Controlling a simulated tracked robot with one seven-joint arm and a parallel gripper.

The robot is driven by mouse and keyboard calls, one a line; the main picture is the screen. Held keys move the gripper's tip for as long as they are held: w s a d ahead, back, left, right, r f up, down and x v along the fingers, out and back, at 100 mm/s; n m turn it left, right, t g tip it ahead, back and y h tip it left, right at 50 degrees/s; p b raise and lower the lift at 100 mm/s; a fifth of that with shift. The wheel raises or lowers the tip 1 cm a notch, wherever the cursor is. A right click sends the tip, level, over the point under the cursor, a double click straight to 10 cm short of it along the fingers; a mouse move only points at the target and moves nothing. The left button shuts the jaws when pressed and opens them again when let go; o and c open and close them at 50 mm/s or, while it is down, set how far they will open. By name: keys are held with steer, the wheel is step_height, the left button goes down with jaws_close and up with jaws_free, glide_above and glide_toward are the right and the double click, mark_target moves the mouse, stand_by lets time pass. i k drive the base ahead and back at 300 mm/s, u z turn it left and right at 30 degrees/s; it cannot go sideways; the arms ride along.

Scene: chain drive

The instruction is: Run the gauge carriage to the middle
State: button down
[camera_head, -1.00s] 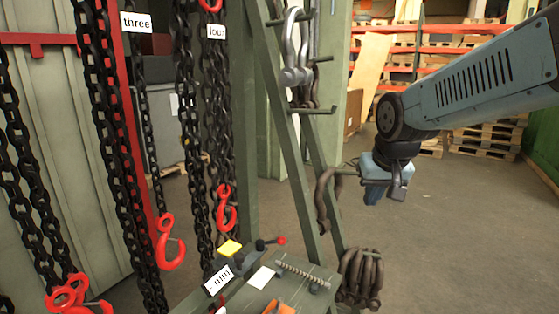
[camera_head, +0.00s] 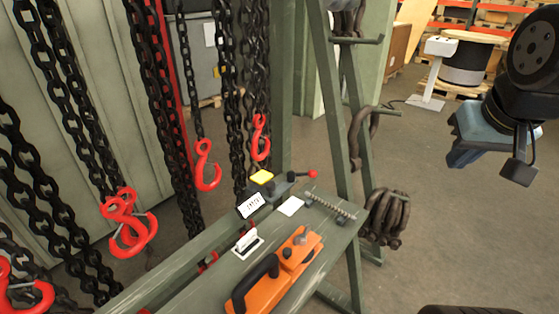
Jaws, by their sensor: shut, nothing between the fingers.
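I cannot tell for sure which part is the gauge carriage. On the green bench (camera_head: 205,285) there is a small dark block with a yellow top (camera_head: 262,177) and a red-knobbed lever (camera_head: 311,174). A tilted white label (camera_head: 251,205), too small to read, stands in front of it. A white handled piece (camera_head: 247,243) sits nearer, beside an orange tool (camera_head: 277,272) with a black handle. My gripper (camera_head: 463,156) hangs at the upper right, shut and empty, well apart from the bench.
Black chains with red hooks (camera_head: 207,166) hang left of and behind the bench. A spring-like rod (camera_head: 330,205) and a white card (camera_head: 291,206) lie at its far end. A green rack with dark shackles (camera_head: 386,217) stands between bench and gripper. Open floor lies around my gripper.

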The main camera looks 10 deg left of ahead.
mark_target(271, 191)
steer(key=k, duration=1.3)
steer(key=u, duration=0.4)
steer(key=i, duration=1.8)
steer(key=z, duration=0.4)
